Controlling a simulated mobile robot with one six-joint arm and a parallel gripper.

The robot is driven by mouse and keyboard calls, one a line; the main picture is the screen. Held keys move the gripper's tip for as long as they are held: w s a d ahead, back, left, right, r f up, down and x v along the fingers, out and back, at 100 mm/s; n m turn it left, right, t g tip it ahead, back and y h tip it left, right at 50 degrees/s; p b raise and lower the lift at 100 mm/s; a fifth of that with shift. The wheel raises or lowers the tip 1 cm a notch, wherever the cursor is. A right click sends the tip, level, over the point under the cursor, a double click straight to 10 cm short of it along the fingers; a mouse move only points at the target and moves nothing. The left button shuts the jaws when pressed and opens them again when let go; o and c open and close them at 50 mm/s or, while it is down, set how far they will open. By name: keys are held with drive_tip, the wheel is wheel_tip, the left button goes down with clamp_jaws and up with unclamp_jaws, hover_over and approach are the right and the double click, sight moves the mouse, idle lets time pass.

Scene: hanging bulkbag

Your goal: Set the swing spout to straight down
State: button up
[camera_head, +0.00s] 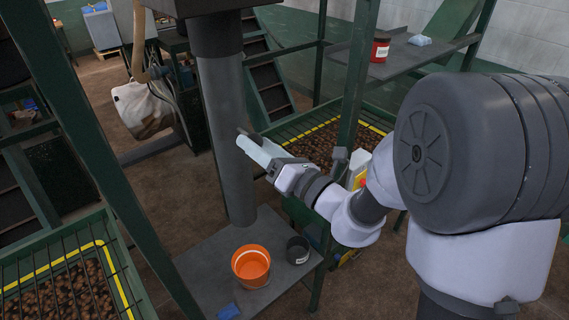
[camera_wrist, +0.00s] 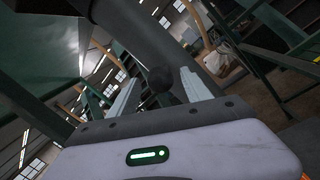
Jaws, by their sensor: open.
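The swing spout (camera_head: 223,120) is a long dark grey pipe that hangs from a wider collar and looks close to upright in the head view. Its lower end is above or behind the grey platform. In the wrist view the pipe (camera_wrist: 132,35) crosses diagonally. My gripper (camera_head: 245,138) is open beside the right side of the pipe, about halfway down.
An orange bucket (camera_head: 251,265) and a dark cup (camera_head: 298,250) stand on the grey platform (camera_head: 205,270). Green posts and brown-filled, grated bins flank the pipe. A red tin (camera_head: 380,47) sits on a shelf at upper right. A white bag (camera_head: 143,108) hangs at left.

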drive_tip(key=b+v, duration=1.1)
drive_tip(key=v, duration=0.4)
drive_tip(key=shift+s+b, duration=0.3)
drive_tip(key=shift+d+f, duration=0.1)
